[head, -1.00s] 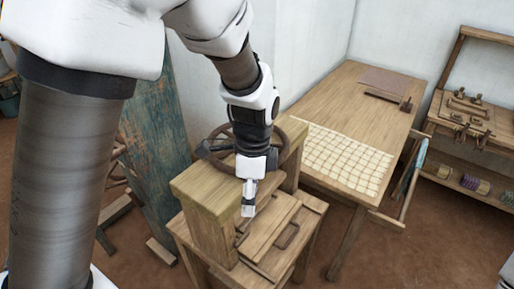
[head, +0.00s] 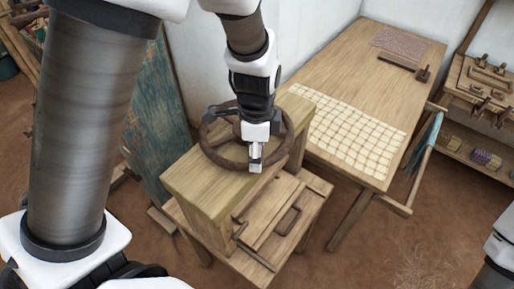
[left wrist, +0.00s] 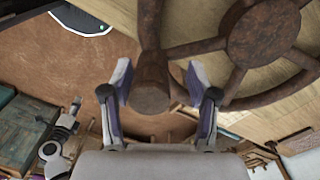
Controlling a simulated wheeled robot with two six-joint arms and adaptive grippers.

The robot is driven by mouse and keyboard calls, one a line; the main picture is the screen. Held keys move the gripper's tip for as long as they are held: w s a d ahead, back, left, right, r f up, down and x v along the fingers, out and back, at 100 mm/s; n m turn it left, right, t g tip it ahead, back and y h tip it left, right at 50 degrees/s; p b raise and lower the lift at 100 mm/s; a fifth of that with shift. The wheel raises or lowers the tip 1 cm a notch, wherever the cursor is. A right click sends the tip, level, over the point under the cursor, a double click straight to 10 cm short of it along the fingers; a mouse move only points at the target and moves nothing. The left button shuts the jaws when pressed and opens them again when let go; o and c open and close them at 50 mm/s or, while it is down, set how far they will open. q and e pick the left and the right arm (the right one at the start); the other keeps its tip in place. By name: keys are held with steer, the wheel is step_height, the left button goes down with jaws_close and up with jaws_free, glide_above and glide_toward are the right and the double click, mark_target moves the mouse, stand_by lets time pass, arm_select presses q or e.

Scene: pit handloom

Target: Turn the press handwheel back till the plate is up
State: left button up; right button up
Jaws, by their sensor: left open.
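The dark brown handwheel (head: 207,150) lies flat on top of the wooden press (head: 190,185). My left gripper (head: 256,165) points down at the wheel's near right rim. In the left wrist view its two fingers (left wrist: 160,88) are apart, with the handwheel's round knob (left wrist: 150,95) between them. I see no clear contact. The wheel's hub (left wrist: 262,38) and spokes show at upper right there. The press plate is not clearly seen under the beam, so its height cannot be told. In the left wrist view a small white and grey arm (left wrist: 58,145), probably my right one, shows at lower left.
Boards with brown handles (head: 275,235) lie on the press's lower bench. A table (head: 345,80) with a checked cloth (head: 345,130) stands behind right. A teal board (head: 155,120) leans at the left. A tool shelf (head: 485,90) stands far right.

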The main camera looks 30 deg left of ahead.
arm_select(q)
steer(key=shift+s+d+r, duration=0.1)
steer(key=shift+s+r, duration=0.1)
steer(key=shift+s, duration=0.15)
steer(key=shift+c, duration=0.7)
steer(key=shift+s+r, duration=0.15)
steer(key=shift+s, duration=0.15)
steer(key=c, duration=0.6)
jaws_close()
steer(key=shift+w, duration=0.1)
arm_select(e)
steer(key=shift+s+r, duration=0.1)
steer(key=shift+s, duration=0.3)
steer(key=shift+w+d, duration=0.15)
steer(key=shift+w, duration=0.05)
